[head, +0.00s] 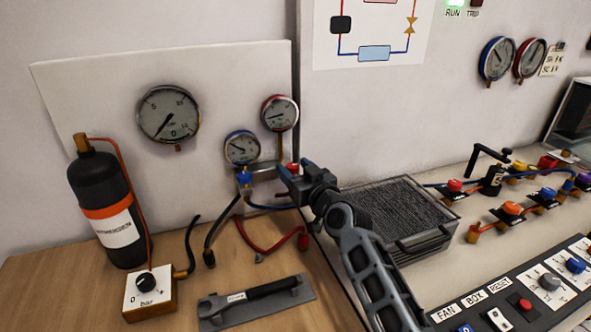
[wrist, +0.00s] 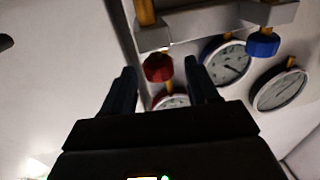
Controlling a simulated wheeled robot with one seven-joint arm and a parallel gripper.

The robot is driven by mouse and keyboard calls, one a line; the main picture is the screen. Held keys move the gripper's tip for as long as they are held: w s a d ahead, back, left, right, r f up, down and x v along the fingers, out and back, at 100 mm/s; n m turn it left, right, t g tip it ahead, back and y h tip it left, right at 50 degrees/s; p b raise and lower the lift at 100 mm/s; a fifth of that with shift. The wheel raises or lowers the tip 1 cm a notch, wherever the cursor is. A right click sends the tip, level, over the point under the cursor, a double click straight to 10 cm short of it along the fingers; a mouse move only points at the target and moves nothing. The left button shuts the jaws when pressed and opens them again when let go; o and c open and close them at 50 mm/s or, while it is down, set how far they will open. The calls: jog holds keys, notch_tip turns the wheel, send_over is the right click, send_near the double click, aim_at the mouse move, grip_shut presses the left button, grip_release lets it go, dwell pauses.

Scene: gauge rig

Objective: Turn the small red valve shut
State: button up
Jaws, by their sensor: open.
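The small red valve (head: 292,168) is a knob on the right side of the gauge manifold, partly hidden by my gripper in the head view. In the wrist view the red valve (wrist: 159,67) hangs from a grey manifold bar (wrist: 215,22). My gripper (head: 291,179) is at the manifold. In the wrist view its two dark fingers (wrist: 162,76) are open, with the red valve between their tips in the picture. I cannot tell whether either finger touches it. A blue valve (head: 244,178) is to the left; it also shows in the wrist view (wrist: 263,43).
Blue-rimmed (head: 242,148) and red-rimmed (head: 280,113) gauges sit above the manifold. A red hose (head: 262,247) lies below. A black cylinder (head: 105,205) stands at left. A dark mesh-topped box (head: 385,217) is right of my arm. A grey tool (head: 255,300) lies on the wood.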

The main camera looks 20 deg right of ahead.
jog(key=s+d+b, duration=0.1)
jog(key=s, duration=0.6)
jog(key=shift+s, duration=0.25)
